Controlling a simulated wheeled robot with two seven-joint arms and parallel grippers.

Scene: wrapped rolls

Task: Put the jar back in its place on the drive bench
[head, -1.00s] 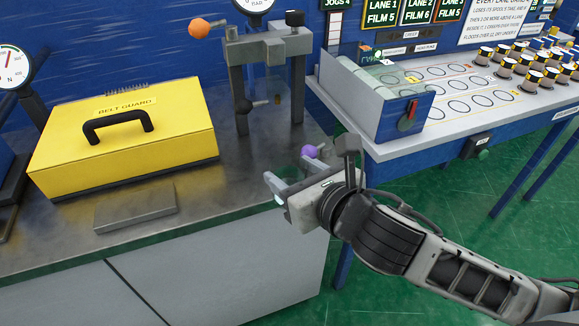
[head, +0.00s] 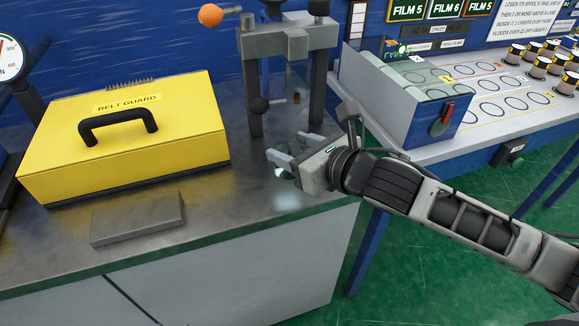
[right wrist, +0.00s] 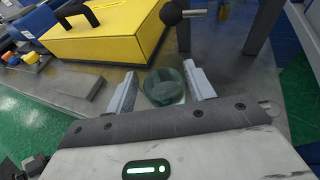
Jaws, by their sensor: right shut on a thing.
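My right gripper (head: 292,160) is over the metal bench top (head: 235,215), at its right part, in front of a grey press frame. In the right wrist view the right gripper (right wrist: 163,92) is shut on a clear, greenish round glass jar (right wrist: 163,87), which sits between its two fingers. In the head view the jar is see-through and hard to make out at the fingers. I cannot tell whether the jar touches the bench. My left gripper is not in view.
The grey press frame (head: 288,42) with a black knob stands just behind the gripper. A yellow belt guard box (head: 170,150) and a flat grey block (head: 138,219) lie left. A blue-sided case (head: 410,105) stands on the right-hand table. Bare bench lies between block and gripper.

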